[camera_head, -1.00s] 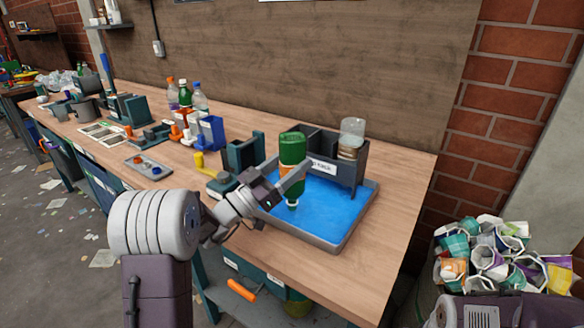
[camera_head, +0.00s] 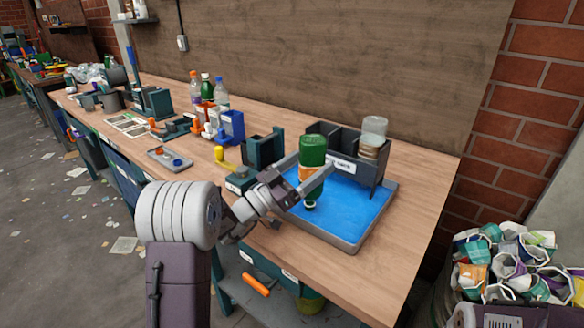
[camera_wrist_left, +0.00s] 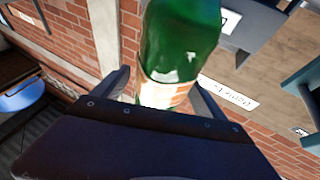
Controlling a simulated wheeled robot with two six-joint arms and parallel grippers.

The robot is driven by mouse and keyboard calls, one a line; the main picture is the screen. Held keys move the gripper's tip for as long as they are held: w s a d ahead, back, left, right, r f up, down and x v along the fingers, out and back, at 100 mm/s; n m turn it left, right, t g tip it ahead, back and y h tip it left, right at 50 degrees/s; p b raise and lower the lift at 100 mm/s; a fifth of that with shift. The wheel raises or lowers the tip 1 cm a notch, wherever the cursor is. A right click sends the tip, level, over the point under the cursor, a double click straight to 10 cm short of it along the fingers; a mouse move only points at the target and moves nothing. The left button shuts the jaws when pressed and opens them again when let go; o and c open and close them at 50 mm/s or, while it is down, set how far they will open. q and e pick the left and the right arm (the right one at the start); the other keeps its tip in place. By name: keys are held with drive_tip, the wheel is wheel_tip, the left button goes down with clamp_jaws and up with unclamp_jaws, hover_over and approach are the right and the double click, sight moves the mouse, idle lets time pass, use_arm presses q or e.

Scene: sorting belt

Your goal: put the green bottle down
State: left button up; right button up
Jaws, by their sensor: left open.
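The green bottle (camera_head: 313,150) is upside down, its neck pointing down over the blue floor of a grey tray (camera_head: 353,246). It has an orange and pale label. My left gripper (camera_head: 312,172) is open, with its fingers on either side of the bottle at label height. In the left wrist view the bottle (camera_wrist_left: 180,45) is between the spread fingers, its lower part hidden behind the gripper body. I cannot tell whether the neck touches the tray floor.
A dark divided bin (camera_head: 345,150) with a white label stands just behind the bottle, with a clear container (camera_head: 374,130) at its right. A teal holder (camera_head: 262,150) is to the left. Several bottles stand farther back. The bench front right is bare.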

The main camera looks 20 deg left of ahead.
use_arm(q)
drive_tip(key=s+a, duration=0.8)
drive_tip(key=s, duration=0.2)
drive_tip(key=shift+a+f+b, duration=0.2)
drive_tip(key=shift+b, duration=0.1)
